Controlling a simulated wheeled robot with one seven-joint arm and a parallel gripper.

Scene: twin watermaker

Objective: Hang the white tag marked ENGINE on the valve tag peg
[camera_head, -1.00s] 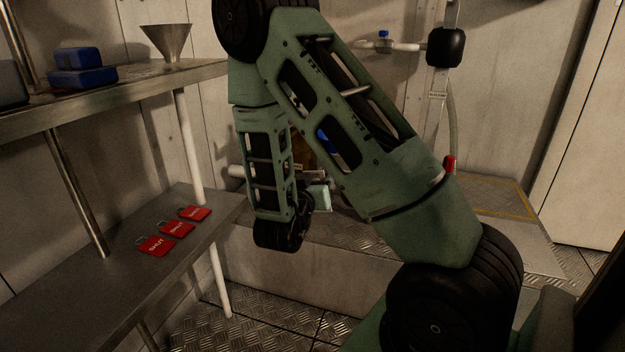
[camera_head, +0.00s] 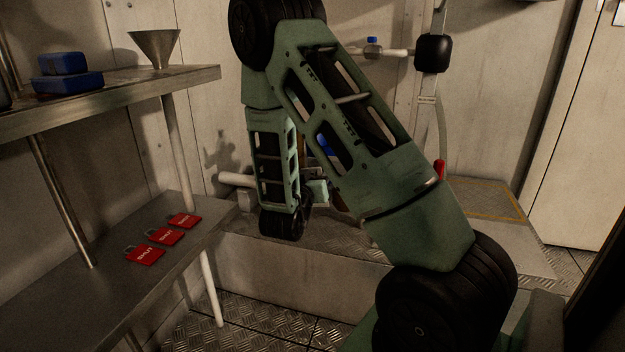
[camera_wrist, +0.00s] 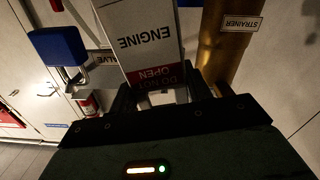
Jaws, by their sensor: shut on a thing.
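The white ENGINE tag (camera_wrist: 145,38) is in the wrist view, with a red band reading DO NOT OPEN at its gripper-side end. My gripper (camera_wrist: 160,97) is shut on that end, with a finger on each side. The tag reads upside down and reaches away from the gripper. A label partly reading VALVE (camera_wrist: 105,60) shows just left of the tag, partly hidden by it. I cannot make out the valve tag peg in either view. In the head view my arm hides the tag and most of the gripper.
A brass pipe labelled STRAINER (camera_wrist: 225,45) stands close right of the tag. A blue block (camera_wrist: 57,45) with a metal loop is at left. In the head view, red SHUT tags (camera_head: 163,237) lie on the lower shelf (camera_head: 95,285); a funnel (camera_head: 154,46) stands above.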

